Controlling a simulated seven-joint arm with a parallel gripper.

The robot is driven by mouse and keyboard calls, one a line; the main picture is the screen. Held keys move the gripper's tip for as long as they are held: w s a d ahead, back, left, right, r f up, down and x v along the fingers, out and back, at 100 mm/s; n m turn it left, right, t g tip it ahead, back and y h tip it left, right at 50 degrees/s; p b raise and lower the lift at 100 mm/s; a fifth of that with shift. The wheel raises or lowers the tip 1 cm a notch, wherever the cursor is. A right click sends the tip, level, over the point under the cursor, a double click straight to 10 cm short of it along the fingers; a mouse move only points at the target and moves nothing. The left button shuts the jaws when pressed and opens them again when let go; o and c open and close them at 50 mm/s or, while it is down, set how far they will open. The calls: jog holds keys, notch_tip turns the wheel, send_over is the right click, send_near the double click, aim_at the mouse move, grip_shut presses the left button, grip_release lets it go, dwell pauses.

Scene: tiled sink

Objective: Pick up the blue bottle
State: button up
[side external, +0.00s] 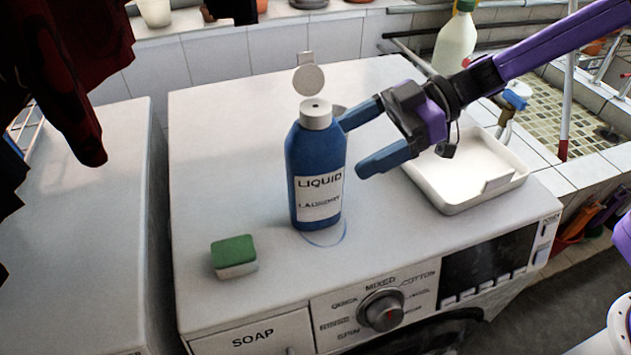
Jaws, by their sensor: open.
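The blue bottle (305,160) stands upright on top of the white washing machine (220,140). It has a white label reading "LIQUID LAUNDRY" and a white cap (311,80) flipped open. My gripper (357,146) is open and empty, just right of the bottle, its blue fingers pointing left toward it. The upper finger reaches close to the bottle's shoulder, partly behind it by the look of it. The lower finger is to the right of the label. I cannot tell whether the upper finger touches the bottle.
A green and white sponge (234,256) lies front left of the bottle. A white tray (462,199) sits at the right, under my arm. A yellowish spray bottle (455,42) and a tap (513,101) are behind. Dark red cloth (80,70) hangs at the left. The machine's back left top is clear.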

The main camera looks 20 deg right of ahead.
aim_at(287, 177)
jog(key=shift+x, duration=3.75)
jog(key=shift+w, duration=0.1)
jog(key=c, duration=1.7)
jog(key=shift+o, duration=0.2)
jog(key=shift+r, duration=0.1)
